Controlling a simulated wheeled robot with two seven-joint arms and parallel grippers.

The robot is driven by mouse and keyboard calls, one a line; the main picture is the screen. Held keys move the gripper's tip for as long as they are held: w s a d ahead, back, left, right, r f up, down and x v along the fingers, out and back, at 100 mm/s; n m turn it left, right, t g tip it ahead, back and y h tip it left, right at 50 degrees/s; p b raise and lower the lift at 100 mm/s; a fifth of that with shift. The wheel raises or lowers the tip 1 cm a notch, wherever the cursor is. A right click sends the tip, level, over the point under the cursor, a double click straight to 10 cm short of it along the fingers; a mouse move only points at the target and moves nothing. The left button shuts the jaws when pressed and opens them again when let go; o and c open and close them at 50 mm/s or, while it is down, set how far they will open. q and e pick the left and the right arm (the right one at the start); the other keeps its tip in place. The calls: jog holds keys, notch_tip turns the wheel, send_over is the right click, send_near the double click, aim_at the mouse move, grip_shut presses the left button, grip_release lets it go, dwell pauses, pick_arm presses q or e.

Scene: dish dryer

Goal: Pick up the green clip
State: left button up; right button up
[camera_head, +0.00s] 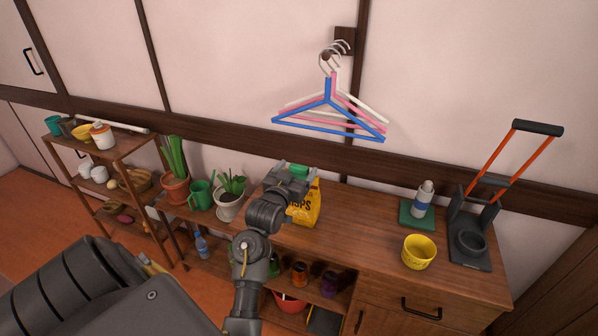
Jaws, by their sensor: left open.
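The green clip (299,171) is at the top of a yellow crisps bag (306,206), which stands on the wooden cabinet. My left gripper (294,170) is open at the bag's top, with its fingers close around the clip. I cannot tell whether the fingers touch the clip. My left arm hides much of the bag's left side. My right gripper is not in view.
Potted plants (230,199) and a green watering can (200,195) stand left of the bag. Hangers (330,112) hang above. The counter's middle is clear.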

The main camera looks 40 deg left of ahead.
aim_at(298, 169)
pick_arm(q)
jog(key=p+x, duration=0.1)
jog(key=x, duration=0.3)
jog(key=shift+w+a+f, duration=0.1)
jog(key=shift+w+f, duration=0.05)
jog(key=shift+w, duration=0.05)
jog(key=shift+c, duration=0.3)
jog(key=c, duration=1)
